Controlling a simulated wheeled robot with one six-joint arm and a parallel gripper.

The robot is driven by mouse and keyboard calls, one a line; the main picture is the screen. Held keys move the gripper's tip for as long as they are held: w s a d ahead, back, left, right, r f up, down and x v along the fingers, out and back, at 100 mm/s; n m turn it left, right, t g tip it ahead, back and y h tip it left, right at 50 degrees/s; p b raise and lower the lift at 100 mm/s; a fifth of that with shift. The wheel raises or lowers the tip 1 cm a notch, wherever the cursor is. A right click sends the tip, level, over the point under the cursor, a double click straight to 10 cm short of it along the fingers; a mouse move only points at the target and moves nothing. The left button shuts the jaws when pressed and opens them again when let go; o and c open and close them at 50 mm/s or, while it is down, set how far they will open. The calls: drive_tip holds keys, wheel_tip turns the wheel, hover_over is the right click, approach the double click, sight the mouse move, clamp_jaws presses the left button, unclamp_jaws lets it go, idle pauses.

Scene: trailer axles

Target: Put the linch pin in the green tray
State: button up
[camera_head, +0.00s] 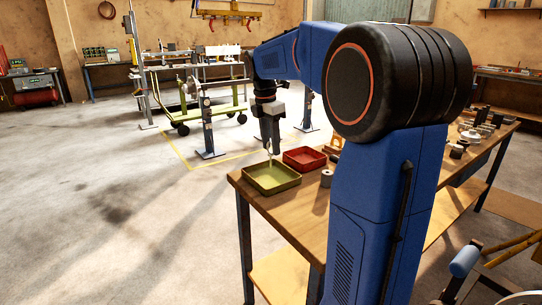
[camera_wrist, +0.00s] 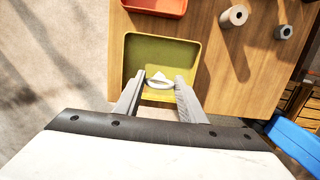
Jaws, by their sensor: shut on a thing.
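The green tray (camera_head: 271,178) sits at the near left corner of the wooden table. In the wrist view the tray (camera_wrist: 190,50) lies below my gripper (camera_wrist: 160,88). My gripper is shut on a small pale metal piece, the linch pin (camera_wrist: 159,80), which shows between the fingertips over the tray. In the head view my gripper (camera_head: 270,148) points down above the tray, with the pin small and partly hidden below it. I cannot tell whether the pin touches the tray floor.
A red tray (camera_head: 304,159) stands just beyond the green one. A grey cylinder (camera_head: 326,178) stands to the right of the green tray, and a darker nut-like part (camera_wrist: 285,32) lies farther right. The wooden table top (camera_wrist: 240,80) is bare beside the tray.

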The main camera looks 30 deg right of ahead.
sight(271, 154)
drive_tip(key=shift+f, duration=2)
drive_tip(key=o, duration=1.4)
drive_tip(key=shift+f, duration=0.15)
drive_tip(key=r, duration=0.4)
drive_tip(key=a+r, duration=0.1)
drive_tip(key=r, duration=0.7)
drive_tip(key=shift+a+r, duration=0.15)
drive_tip(key=shift+a, duration=0.1)
drive_tip(key=shift+s, duration=0.1)
